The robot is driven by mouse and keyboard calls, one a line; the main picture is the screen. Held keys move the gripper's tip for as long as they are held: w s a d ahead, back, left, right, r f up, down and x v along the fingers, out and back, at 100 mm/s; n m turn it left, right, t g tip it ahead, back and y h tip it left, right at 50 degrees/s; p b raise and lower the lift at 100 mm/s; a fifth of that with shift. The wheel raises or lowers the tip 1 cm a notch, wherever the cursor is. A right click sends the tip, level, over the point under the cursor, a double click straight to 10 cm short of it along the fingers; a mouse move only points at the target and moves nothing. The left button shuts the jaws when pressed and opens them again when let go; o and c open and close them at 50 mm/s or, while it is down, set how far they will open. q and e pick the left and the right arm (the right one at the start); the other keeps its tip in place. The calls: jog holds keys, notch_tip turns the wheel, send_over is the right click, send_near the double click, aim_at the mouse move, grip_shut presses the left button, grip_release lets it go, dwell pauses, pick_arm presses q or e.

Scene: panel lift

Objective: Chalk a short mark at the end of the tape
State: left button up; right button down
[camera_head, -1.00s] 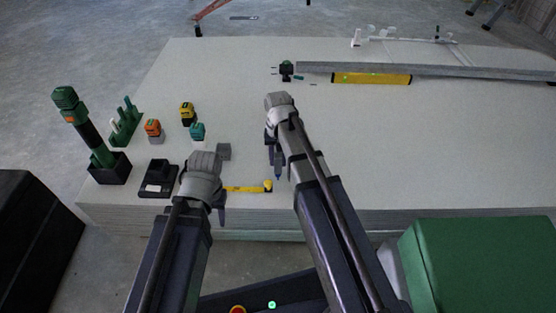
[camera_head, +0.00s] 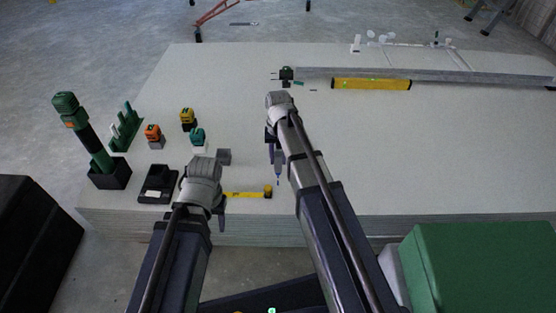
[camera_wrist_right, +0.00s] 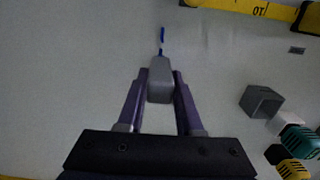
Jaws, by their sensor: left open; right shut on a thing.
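The yellow tape (camera_head: 245,194) lies flat near the front edge of the board stack; its end (camera_head: 268,191) is at the right. The tape also crosses the top of the right wrist view (camera_wrist_right: 245,7). My right gripper (camera_wrist_right: 160,82) is shut on a grey marking tool (camera_wrist_right: 160,70) with a thin blue tip (camera_wrist_right: 162,40). In the head view the tool (camera_head: 279,166) points down just right of the tape end. Whether its tip touches the board cannot be told. My left gripper (camera_head: 221,203) is open at the tape's left part, mostly hidden by its own wrist.
A grey block (camera_head: 224,156), a dark tray (camera_head: 158,183), small orange, yellow and teal devices (camera_head: 197,136) and a green-topped tool in a black holder (camera_head: 110,176) stand on the left. A yellow level (camera_head: 371,84) lies at the back. The board (camera_head: 430,150) is clear on the right.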

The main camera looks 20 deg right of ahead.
jog(key=shift+w+d, duration=0.1)
jog(key=shift+w, duration=0.2)
jog(key=shift+w+d, duration=0.25)
jog(key=shift+w, duration=0.5)
jog(key=shift+w, duration=0.15)
jog(key=shift+w+d, duration=0.25)
jog(key=shift+w, duration=0.65)
notch_tip(320, 180, up, 7)
jog(key=p, duration=0.7)
